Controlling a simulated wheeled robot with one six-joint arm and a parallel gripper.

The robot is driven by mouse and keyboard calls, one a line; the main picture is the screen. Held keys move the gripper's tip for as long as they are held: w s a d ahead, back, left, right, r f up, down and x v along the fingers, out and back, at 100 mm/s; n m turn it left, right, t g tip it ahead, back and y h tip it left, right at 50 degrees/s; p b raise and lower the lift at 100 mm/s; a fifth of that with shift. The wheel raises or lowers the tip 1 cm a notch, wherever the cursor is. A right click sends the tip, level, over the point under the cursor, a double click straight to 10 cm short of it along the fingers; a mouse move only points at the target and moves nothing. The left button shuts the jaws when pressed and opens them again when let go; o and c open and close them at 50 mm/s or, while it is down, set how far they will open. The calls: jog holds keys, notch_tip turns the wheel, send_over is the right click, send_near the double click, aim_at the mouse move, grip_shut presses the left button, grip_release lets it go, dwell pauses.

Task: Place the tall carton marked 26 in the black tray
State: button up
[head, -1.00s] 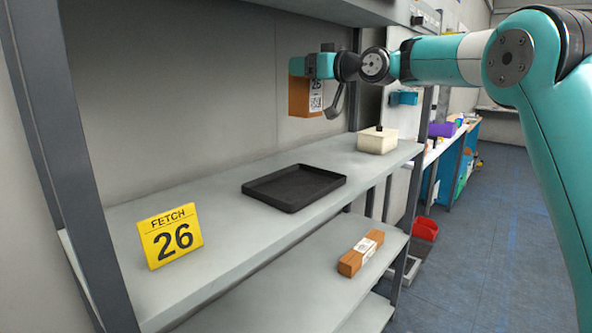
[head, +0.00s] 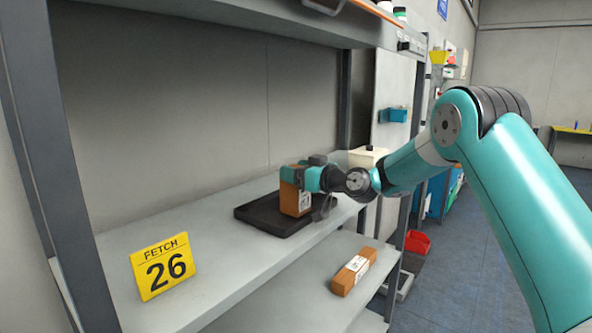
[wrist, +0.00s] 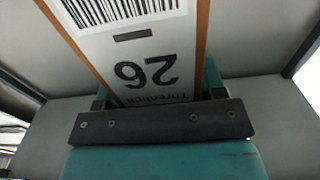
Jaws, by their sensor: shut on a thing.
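The tall brown carton (head: 295,200) is upright in the head view, at the black tray (head: 256,215) on the upper shelf. Its lower end overlaps the inside of the tray; I cannot tell whether it touches the tray floor. My gripper (head: 294,176) is shut on the upper part of the carton. In the wrist view the carton's white label (wrist: 150,62) shows a barcode and the number 26, upside down. The wrist view also shows my gripper (wrist: 160,112) across the label's lower edge.
A yellow sign reading FETCH 26 (head: 163,267) stands on the shelf at left. Another brown carton (head: 353,271) lies on the lower shelf. A cream box (head: 366,158) is behind my arm. A dark upright (head: 363,90) rises at the shelf's far end.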

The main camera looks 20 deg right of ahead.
jog(key=shift+f, duration=0.1)
jog(key=o, duration=1.4)
jog(key=shift+f, duration=0.1)
jog(key=shift+o, duration=0.2)
